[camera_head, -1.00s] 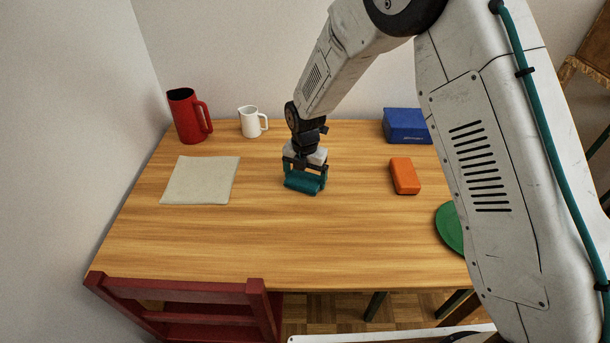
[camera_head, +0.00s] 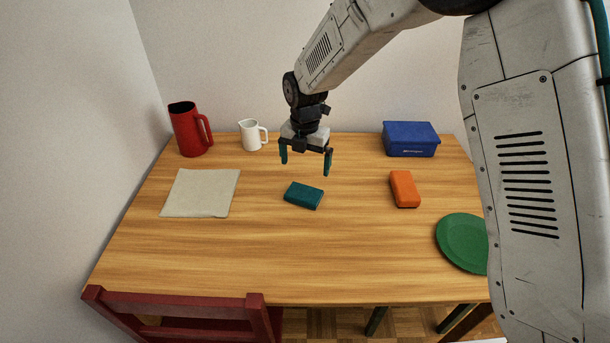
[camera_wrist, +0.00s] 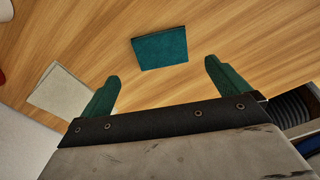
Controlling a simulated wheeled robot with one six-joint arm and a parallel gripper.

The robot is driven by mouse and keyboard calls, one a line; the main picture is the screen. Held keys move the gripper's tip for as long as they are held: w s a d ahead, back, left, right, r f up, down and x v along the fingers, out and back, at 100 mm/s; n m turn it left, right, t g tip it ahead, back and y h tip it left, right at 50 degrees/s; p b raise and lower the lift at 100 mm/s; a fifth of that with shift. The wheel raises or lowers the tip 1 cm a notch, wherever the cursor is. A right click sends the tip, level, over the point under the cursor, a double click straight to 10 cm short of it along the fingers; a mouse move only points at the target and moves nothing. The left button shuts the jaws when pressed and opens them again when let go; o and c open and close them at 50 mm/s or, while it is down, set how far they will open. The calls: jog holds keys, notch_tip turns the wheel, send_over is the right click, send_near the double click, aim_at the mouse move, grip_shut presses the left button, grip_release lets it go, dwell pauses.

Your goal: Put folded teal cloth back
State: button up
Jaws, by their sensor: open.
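The folded teal cloth (camera_head: 304,195) lies flat on the middle of the wooden table, a small dark teal block shape. It also shows in the wrist view (camera_wrist: 160,48), ahead of and between the fingertips. My gripper (camera_head: 306,162) is open and empty above the table, behind and above the cloth and apart from it. Its two teal fingers (camera_wrist: 160,80) are spread wide in the wrist view. A flat pale cloth or mat (camera_head: 201,192) lies on the table to the left of the teal cloth, with nothing on it.
A red pitcher (camera_head: 186,130) and a white jug (camera_head: 250,136) stand at the back left. A blue box (camera_head: 410,139) is at the back right. An orange block (camera_head: 404,189) and a green plate (camera_head: 463,243) lie to the right. A red chair (camera_head: 180,306) stands at the front left.

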jog(key=shift+r, duration=0.85)
jog(key=s+d+r+m, duration=1.5)
jog(key=d+r, duration=0.2)
jog(key=r, duration=0.1)
jog(key=s+d+m, duration=0.4)
jog(key=s+m, duration=0.4)
jog(key=s, duration=0.2)
jog(key=s+d+r+m+t, duration=0.1)
jog(key=s+d+m, duration=0.3)
jog(key=s+m, duration=0.4)
jog(key=s, duration=0.2)
jog(key=shift+s+r, duration=0.2)
jog(key=shift+s, duration=0.2)
